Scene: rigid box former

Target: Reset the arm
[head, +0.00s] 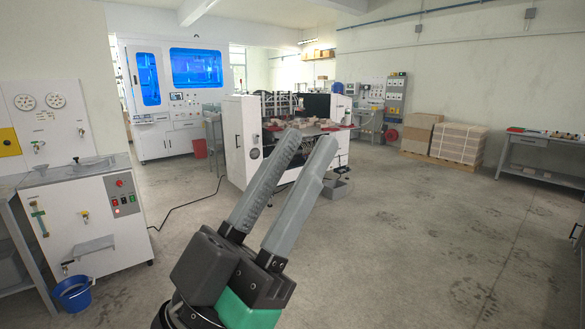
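My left gripper (308,146) rises from the bottom middle of the head view. Its two grey fingers point up and away, with a clear gap between them. It is open and holds nothing. The fingers overlap part of the box former in the picture. My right arm and gripper do not show.
A white cabinet (100,215) with a blue bucket (73,293) is at left. Stacked cartons (457,147) and a workbench (543,158) stand at right.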

